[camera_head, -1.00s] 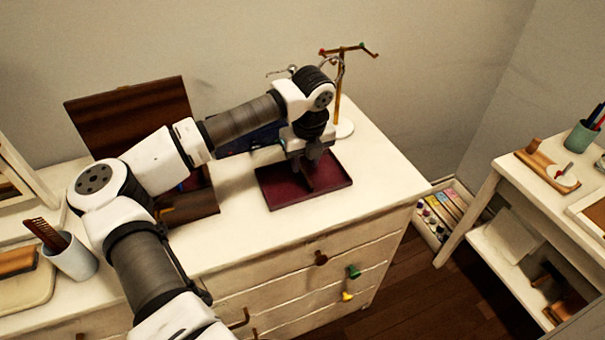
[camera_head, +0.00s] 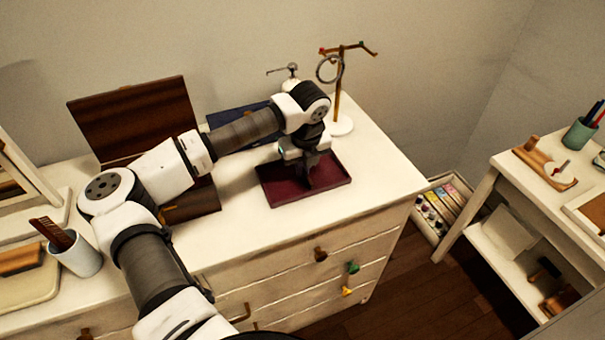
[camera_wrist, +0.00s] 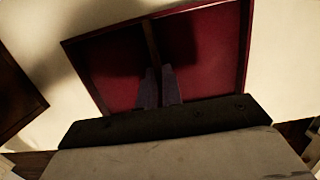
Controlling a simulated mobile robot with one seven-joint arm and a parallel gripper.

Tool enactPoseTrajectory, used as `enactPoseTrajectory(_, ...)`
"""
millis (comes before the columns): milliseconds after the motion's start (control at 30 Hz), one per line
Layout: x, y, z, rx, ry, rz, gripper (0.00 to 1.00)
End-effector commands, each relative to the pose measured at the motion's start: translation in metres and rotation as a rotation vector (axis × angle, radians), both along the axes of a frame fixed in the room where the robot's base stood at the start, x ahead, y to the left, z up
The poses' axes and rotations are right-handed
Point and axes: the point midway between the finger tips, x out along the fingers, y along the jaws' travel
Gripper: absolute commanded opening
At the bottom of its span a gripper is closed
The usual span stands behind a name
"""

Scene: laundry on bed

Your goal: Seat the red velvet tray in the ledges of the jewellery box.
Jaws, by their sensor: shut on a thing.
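The red velvet tray (camera_head: 283,192) lies on the white dresser top, right of the jewellery box. It is shallow and dark red, with a central divider (camera_wrist: 152,45) seen in the wrist view. My gripper (camera_head: 308,182) is above the tray's middle, fingers pointing down; in the wrist view its fingertips (camera_wrist: 159,80) are shut on the divider. The arm hides part of the tray. The brown wooden jewellery box (camera_head: 205,202) stands to the left, its lid (camera_head: 130,115) raised. My arm crosses in front of the box and hides most of its inside and ledges.
A jewellery stand (camera_head: 339,105) with a hanging ring stands behind the tray. A dark blue item (camera_head: 228,116) lies behind my arm. A cup with a comb (camera_head: 78,258) is at the left. The dresser top is clear between box and tray and towards the front edge.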

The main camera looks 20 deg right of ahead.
Motion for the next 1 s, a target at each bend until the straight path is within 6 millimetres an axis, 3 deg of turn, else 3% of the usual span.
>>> enactPoseTrajectory(267, 0.001, 0.000, 0.006, -0.001, -0.002, 0.001, 0.00)
enactPoseTrajectory(467, 0.001, 0.000, 0.031, 0.000, -0.005, 0.000, 0.00)
enactPoseTrajectory(800, 0.001, 0.000, 0.127, 0.000, -0.007, 0.002, 0.00)
enactPoseTrajectory(1000, 0.000, 0.000, 0.173, 0.000, -0.004, 0.001, 0.00)
